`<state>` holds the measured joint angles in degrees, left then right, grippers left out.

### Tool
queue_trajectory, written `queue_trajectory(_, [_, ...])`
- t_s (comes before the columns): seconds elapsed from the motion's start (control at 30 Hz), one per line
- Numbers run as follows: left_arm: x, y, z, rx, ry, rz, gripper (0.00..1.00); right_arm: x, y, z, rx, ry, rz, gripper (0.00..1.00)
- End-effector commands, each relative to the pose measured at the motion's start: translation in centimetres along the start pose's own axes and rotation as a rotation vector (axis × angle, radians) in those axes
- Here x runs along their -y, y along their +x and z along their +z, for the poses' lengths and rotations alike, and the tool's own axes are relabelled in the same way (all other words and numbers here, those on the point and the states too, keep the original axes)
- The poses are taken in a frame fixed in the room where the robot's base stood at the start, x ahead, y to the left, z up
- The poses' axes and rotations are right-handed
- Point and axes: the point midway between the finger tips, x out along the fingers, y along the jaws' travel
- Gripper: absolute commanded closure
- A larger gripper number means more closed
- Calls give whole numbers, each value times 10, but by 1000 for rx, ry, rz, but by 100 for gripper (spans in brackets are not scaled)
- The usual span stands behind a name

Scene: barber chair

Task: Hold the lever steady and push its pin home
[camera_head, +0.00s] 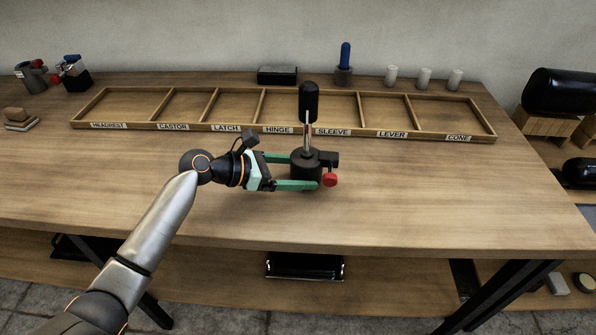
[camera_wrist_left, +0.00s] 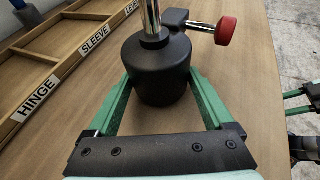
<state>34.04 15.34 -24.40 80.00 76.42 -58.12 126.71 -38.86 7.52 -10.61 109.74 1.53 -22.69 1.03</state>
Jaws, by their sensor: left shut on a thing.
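The lever is a black round base (camera_head: 306,168) with an upright metal rod and a black knob on top (camera_head: 309,102). It stands upright on the bench. Its pin has a red knob (camera_head: 330,179) that sticks out of a black side block; the red knob also shows in the left wrist view (camera_wrist_left: 226,31). My left gripper (camera_head: 300,172) is shut on the lever base, with a green finger on either side. My right gripper (camera_wrist_left: 296,102) shows only at the right edge of the left wrist view, its green fingers apart and empty, away from the lever.
A labelled wooden tray (camera_head: 285,129) lies behind the lever, its visible compartments empty. A blue-handled part (camera_head: 344,65), a black box (camera_head: 277,75) and several pale cylinders (camera_head: 424,78) stand behind it. The bench (camera_head: 430,200) is clear to the right.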

Motion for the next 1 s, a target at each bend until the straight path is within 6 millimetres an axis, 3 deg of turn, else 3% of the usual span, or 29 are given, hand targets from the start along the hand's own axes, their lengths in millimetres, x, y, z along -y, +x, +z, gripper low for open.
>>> queue_trajectory(1.0, [0,4,-11,0,-1,0,100,0,0,0,0,0,0,50])
